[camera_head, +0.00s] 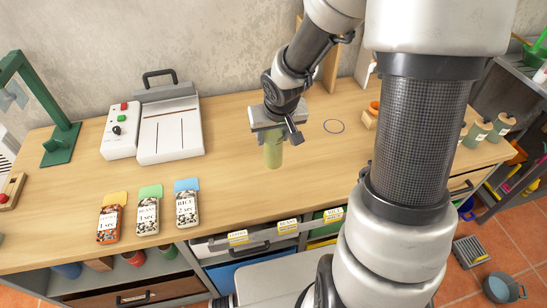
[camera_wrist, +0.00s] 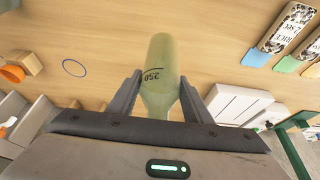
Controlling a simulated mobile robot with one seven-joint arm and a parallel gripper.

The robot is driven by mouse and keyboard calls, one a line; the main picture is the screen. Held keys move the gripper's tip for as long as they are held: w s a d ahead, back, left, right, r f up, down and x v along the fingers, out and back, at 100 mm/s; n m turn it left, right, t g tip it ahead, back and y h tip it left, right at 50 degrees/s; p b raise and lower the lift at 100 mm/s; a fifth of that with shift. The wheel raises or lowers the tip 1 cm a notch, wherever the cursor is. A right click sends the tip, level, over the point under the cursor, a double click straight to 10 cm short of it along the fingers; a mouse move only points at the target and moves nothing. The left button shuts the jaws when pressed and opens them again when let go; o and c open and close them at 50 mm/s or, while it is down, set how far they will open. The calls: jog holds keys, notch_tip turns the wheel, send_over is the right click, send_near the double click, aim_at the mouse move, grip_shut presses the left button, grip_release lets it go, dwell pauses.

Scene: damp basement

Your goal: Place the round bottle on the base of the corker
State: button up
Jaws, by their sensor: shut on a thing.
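My gripper (camera_head: 276,130) is shut on a pale green round bottle (camera_head: 272,154) over the middle of the workbench (camera_head: 235,185). The bottle hangs roughly upright below my gripper; whether its bottom touches the bench I cannot tell. In the wrist view the bottle (camera_wrist: 160,68), marked "250", sits between the two dark fingers (camera_wrist: 158,98). A green stand with a flat base (camera_head: 62,145), an upright post and an overhanging arm, apparently the corker, stands at the far left of the bench. Its base looks empty.
A white machine with switches (camera_head: 168,127) stands between the bottle and the green stand. A dark ring outline (camera_head: 333,126) marks the bench right of my gripper. Bare bench lies left of the bottle.

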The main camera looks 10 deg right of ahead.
aim_at(273, 153)
jog(key=shift+f+b, duration=1.2)
jog(key=shift+f, duration=2.1)
jog(key=shift+f, duration=0.2)
jog(key=o, duration=1.5)
